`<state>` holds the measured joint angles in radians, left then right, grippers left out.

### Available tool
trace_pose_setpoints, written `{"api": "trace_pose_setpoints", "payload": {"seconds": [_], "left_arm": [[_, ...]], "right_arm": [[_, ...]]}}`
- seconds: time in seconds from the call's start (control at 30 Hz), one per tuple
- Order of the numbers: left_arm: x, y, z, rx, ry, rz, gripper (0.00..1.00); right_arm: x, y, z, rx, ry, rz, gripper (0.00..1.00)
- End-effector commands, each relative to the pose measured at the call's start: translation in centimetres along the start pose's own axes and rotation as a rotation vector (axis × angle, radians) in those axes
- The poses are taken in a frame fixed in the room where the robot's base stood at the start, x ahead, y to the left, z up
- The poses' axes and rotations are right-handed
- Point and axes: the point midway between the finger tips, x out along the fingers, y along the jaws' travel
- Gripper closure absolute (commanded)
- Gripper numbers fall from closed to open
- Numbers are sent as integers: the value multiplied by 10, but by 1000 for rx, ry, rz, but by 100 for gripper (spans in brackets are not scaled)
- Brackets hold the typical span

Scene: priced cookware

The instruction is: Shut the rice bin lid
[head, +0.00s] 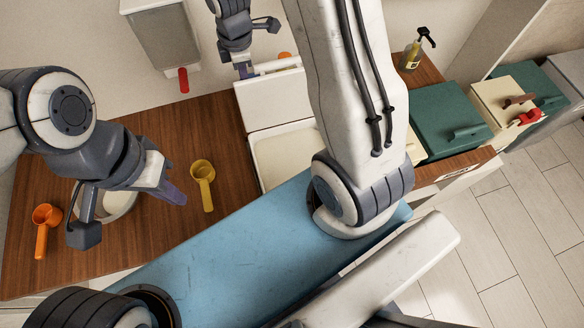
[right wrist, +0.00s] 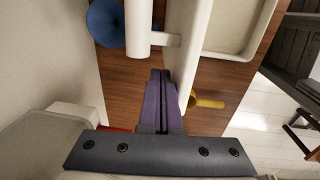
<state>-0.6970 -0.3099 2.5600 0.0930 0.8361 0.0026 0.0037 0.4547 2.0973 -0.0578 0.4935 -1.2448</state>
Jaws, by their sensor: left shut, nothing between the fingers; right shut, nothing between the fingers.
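The rice bin (head: 286,155) is the white box in the middle of the head view, partly hidden by my right arm. Its white lid (head: 268,98) stands raised at the far side, with a bar handle (head: 278,66) along its upper part. My right gripper (head: 243,70) is shut and empty beside the raised lid, near the handle. In the right wrist view, its purple fingers (right wrist: 160,85) are close to the lid's edge (right wrist: 180,65); I cannot tell whether they touch. My left gripper (head: 174,193) is shut and empty above the counter, left of the bin.
A yellow scoop (head: 203,184) and an orange scoop (head: 45,220) lie on the wooden counter (head: 222,150). A pale bowl (head: 118,205) sits under my left gripper. Green (head: 446,120) and cream (head: 497,100) bins and a pump bottle (head: 411,55) stand on the right.

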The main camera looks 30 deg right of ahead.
Motion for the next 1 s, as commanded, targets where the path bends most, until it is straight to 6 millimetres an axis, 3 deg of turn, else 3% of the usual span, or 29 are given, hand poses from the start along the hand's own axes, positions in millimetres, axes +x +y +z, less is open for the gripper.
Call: {"api": "trace_pose_setpoints", "payload": {"seconds": [0.7, 1.0], "left_arm": [[8, -1, 0, 0, 0, 0, 100], [8, -1, 0, 0, 0, 0, 100]], "right_arm": [[4, -36, 0, -1, 0, -2, 100], [4, -42, 0, 0, -1, -3, 100]]}}
